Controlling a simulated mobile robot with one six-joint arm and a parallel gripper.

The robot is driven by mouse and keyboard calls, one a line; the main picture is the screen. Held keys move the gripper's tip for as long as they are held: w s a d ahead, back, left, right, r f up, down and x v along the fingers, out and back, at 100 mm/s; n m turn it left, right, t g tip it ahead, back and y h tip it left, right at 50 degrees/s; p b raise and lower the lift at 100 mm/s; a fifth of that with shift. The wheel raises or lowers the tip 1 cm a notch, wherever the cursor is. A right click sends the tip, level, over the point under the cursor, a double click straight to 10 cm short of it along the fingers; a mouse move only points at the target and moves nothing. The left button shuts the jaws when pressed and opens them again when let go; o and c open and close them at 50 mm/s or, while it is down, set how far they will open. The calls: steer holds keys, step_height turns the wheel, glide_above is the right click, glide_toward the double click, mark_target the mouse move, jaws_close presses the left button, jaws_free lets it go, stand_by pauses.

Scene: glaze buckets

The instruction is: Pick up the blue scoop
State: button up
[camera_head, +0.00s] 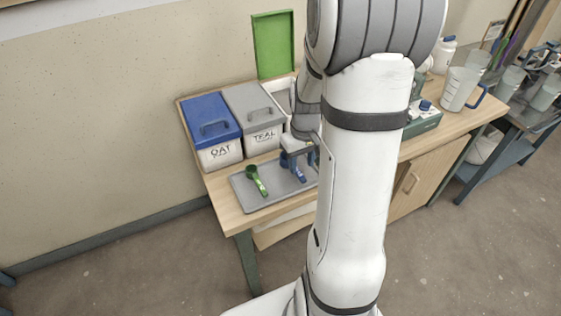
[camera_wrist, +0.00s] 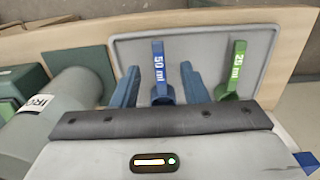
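The blue scoop (camera_wrist: 158,58), marked 50 ml, lies on a grey tray (camera_wrist: 205,50). In the wrist view my gripper (camera_wrist: 160,72) is open, with one blue finger on each side of the scoop and visible gaps between. The scoop's bowl is partly hidden by the gripper body. In the head view the blue scoop (camera_head: 299,174) shows below my gripper (camera_head: 298,160), partly covered by the fingers. Whether the fingers reach down to the scoop's height is hard to tell.
A green scoop (camera_wrist: 236,62), marked 25 ml, lies on the tray to the right of the blue one. Behind the tray stand the OAT bin (camera_head: 218,153) with a blue lid and the TEAL bin (camera_head: 264,138) with a grey lid. A green lid (camera_head: 274,45) stands raised.

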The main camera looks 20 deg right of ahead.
mark_target(301, 176)
step_height(301, 176, down, 7)
steer(key=shift+d+r, duration=0.1)
stand_by(0.3)
steer(key=shift+c, duration=0.2)
jaws_close()
